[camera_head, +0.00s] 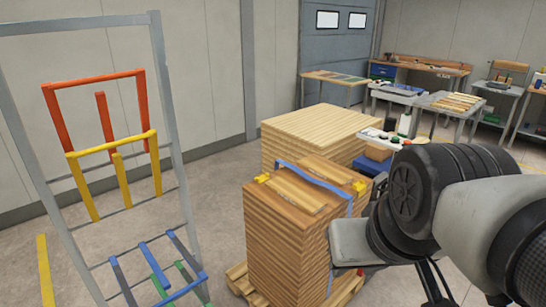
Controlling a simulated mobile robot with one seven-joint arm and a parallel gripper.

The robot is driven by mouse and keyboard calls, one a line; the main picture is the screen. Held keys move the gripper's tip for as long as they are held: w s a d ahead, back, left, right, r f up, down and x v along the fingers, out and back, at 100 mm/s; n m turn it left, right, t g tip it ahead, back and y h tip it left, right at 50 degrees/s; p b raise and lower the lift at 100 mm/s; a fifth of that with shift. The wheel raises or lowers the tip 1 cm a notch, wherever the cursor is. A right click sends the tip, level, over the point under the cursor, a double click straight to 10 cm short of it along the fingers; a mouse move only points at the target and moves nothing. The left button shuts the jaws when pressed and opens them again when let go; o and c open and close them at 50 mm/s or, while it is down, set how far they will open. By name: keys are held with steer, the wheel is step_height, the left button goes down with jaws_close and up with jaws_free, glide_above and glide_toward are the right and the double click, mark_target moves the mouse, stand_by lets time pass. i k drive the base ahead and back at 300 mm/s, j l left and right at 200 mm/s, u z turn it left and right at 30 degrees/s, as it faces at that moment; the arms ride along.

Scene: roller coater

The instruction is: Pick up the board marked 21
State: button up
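A tall stack of wooden boards (287,237) stands on a pallet near the middle of the head view. Loose boards (297,191) lie flat on its top, beside a blue strap (312,176) with yellow corner pieces. I cannot read any number, so I cannot tell which board is marked 21. My arm reaches in from the right and hides part of the stack's right side. Dark thin parts low in the picture seem to be my gripper (432,283), mostly hidden by my arm. I cannot see its fingertips or anything held.
A grey rack (186,190) with red, yellow, blue and green bars stands at the left. A second, wider wood stack (318,124) is just behind the first. Workbenches (420,67) line the back right. Bare floor (215,180) lies between rack and stacks.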

mark_target(308, 202)
steer(key=k, duration=0.15)
steer(key=k+u, duration=0.35)
steer(key=k+j+u, duration=0.1)
steer(key=u, duration=0.25)
steer(key=i+l+u, duration=0.1)
steer(key=l+u, duration=0.2)
steer(key=i+l+u, duration=0.1)
steer(key=l+u, duration=0.2)
steer(key=i+l, duration=0.15)
steer(key=l, duration=0.3)
steer(key=i+l, duration=0.1)
steer(key=l, duration=0.35)
steer(key=i+l, duration=0.15)
steer(key=l, duration=0.25)
steer(key=i+l, duration=0.1)
steer(key=l, duration=0.35)
steer(key=i+l, duration=0.15)
steer(key=l, duration=0.3)
steer(key=i+l, duration=0.1)
steer(key=l, duration=0.35)
steer(key=i+l, duration=0.15)
steer(key=l, duration=0.25)
